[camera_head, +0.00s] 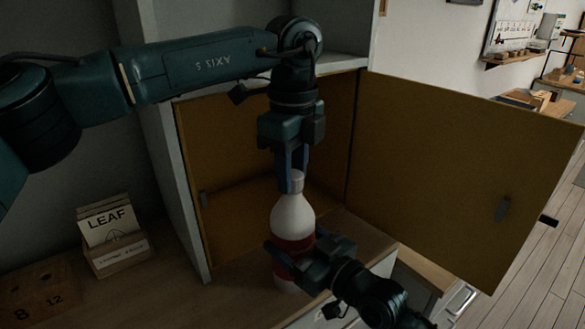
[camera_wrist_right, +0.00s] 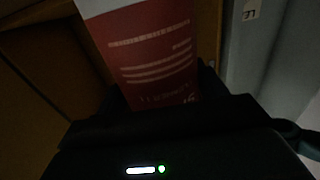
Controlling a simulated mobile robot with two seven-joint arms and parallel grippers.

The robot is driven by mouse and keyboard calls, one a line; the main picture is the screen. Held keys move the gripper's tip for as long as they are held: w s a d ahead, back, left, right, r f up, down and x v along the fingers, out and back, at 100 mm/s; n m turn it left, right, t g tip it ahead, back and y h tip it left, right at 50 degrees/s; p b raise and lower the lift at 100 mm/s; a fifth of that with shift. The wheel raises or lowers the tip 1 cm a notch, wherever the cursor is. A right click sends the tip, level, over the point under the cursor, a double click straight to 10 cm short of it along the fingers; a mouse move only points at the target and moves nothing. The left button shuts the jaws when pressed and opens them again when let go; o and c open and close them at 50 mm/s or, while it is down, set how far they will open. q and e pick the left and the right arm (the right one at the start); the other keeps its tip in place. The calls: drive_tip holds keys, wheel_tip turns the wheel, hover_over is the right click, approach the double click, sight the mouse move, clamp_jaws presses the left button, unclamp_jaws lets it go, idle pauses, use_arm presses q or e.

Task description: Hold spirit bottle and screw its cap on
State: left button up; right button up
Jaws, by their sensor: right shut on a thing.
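The spirit bottle (camera_head: 293,218) is white with a red label and stands upright on the wooden counter in front of an open cabinet. My right gripper (camera_head: 293,257) is shut on the bottle around its labelled lower body. The red label (camera_wrist_right: 155,55) fills the middle of the right wrist view. My left gripper (camera_head: 293,178) points straight down at the bottle's top, its blue fingers beside a pale grey cap or neck piece (camera_head: 297,183). I cannot tell whether these fingers press on it, or whether the cap sits on the threads.
The yellow-brown cabinet door (camera_head: 450,165) stands wide open to the right. A card box marked LEAF (camera_head: 118,245) and a wooden block with numbers (camera_head: 40,295) sit on the counter at left. The cabinet's grey side wall (camera_head: 178,170) is close left of the bottle.

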use_arm(q)
drive_tip(key=o, duration=0.3)
drive_tip(key=shift+o, duration=0.2)
drive_tip(key=shift+r, duration=2.25)
drive_tip(key=shift+o, duration=0.6)
drive_tip(key=o, duration=0.4)
drive_tip(key=shift+o, duration=0.2)
wheel_tip(320, 180, up, 12)
